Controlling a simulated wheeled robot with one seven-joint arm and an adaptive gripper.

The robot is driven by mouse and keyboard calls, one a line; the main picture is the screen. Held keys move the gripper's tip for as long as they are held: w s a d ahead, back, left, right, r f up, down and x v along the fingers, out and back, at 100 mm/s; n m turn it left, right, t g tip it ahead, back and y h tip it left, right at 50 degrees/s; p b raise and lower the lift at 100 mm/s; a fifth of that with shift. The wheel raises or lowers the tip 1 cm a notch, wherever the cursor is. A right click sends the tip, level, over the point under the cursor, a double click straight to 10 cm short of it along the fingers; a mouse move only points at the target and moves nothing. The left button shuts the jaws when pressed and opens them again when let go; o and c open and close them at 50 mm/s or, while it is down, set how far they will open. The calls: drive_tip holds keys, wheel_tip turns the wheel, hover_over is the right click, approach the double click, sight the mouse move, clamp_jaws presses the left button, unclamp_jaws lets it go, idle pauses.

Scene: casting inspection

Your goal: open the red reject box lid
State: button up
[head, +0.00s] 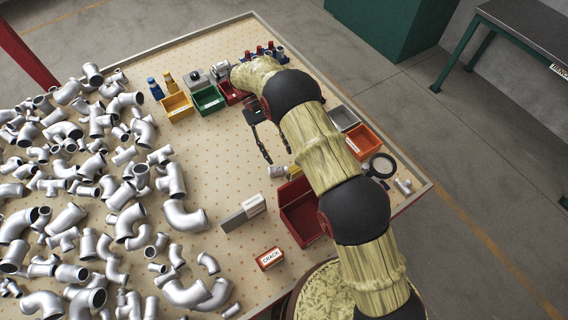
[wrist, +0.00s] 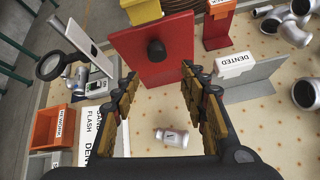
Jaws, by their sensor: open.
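The red reject box (head: 298,212) stands on the table, partly behind my arm in the head view, and its dark inside shows. In the wrist view its red lid (wrist: 130,48) appears raised, a flat panel with a black round knob (wrist: 156,51) facing my gripper. My gripper (head: 277,153) is open and empty on the far side of the box. In the wrist view its two fingers (wrist: 161,78) frame the lower part of the panel, apart from the knob. I cannot tell whether they touch the panel.
A small silver fitting (wrist: 172,138) lies below my fingers. A grey plate with a DENTED sign (wrist: 235,64) stands beside the box. A CRACK box (head: 270,258), an orange bin (head: 362,141) and a magnifier (head: 382,165) are near. Many silver fittings (head: 185,218) crowd the left; the middle is mostly clear.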

drive_tip(key=v, duration=0.4)
drive_tip(key=shift+r, duration=0.1)
idle(0.4)
drive_tip(key=s+d+r+m+t+y+b, duration=0.1)
drive_tip(key=s+d+r+t+y+b, duration=0.15)
drive_tip(key=d+r, duration=0.55)
drive_tip(key=s+d+r+m+t+y+b, duration=0.15)
drive_tip(key=s+d+r+t+b, duration=0.35)
drive_tip(key=r, duration=0.6)
drive_tip(key=s+d+f+m+t+y+b, duration=0.1)
drive_tip(key=s+d+t, duration=0.2)
drive_tip(key=s+d, duration=0.2)
drive_tip(key=s+d+f+t+y+b, duration=0.1)
drive_tip(key=s+d+t, duration=0.3)
drive_tip(key=s, duration=0.8)
drive_tip(key=shift+s+d+f+m+b, duration=0.15)
drive_tip(key=shift+s+d+m+b, duration=0.15)
drive_tip(key=shift+d+b, duration=0.55)
